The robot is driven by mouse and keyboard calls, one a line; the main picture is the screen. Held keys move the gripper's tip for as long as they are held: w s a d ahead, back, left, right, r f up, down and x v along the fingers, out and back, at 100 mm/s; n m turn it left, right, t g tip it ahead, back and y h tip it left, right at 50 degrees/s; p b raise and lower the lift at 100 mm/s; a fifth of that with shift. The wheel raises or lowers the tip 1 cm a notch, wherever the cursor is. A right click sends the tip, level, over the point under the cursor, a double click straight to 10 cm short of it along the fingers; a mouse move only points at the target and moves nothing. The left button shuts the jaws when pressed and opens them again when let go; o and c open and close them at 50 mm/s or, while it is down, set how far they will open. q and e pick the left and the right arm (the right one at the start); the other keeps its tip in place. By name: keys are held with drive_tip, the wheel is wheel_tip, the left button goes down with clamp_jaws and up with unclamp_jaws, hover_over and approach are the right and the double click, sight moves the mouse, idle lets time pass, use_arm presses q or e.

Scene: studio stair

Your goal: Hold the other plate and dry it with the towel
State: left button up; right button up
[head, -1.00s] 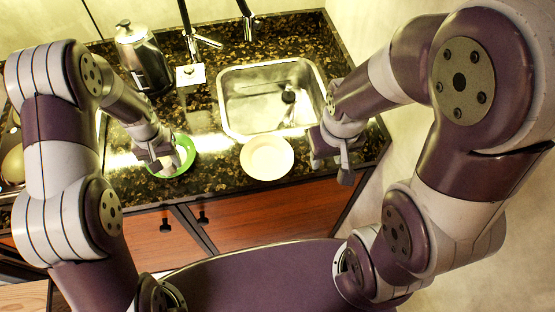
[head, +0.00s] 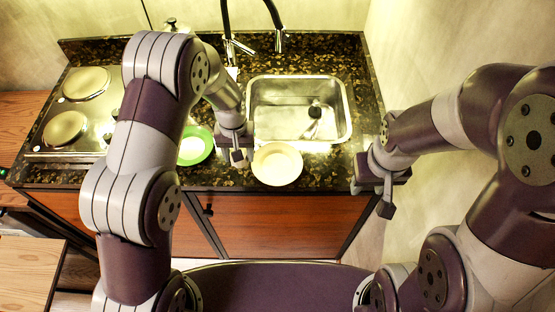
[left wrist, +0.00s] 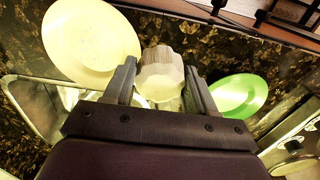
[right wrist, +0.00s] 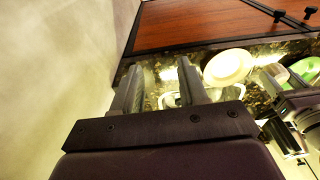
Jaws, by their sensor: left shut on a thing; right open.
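A cream plate (head: 277,164) lies on the counter in front of the sink; it also shows in the left wrist view (left wrist: 90,42) and right wrist view (right wrist: 228,67). A green plate (head: 197,146) lies to its left. My left gripper (head: 238,157) is between the two plates, close to the cream plate's left edge. It is shut on a pale, bunched thing, seemingly the towel (left wrist: 160,74). Whether this touches the counter or a plate I cannot tell. My right gripper (head: 383,195) is open and empty by the counter's right front corner, apart from the cream plate.
The steel sink (head: 270,132) is behind the cream plate, with black taps (head: 279,40) behind it. A stove (head: 70,148) with two round plates is at the left. The dark speckled counter (head: 325,175) is clear right of the cream plate. Wooden cabinet doors (head: 265,222) are below.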

use_arm(q)
drive_tip(key=w+d+r+p, duration=0.2)
drive_tip(key=d+r, duration=0.2)
drive_tip(key=d, duration=0.6)
drive_tip(key=shift+r, duration=0.1)
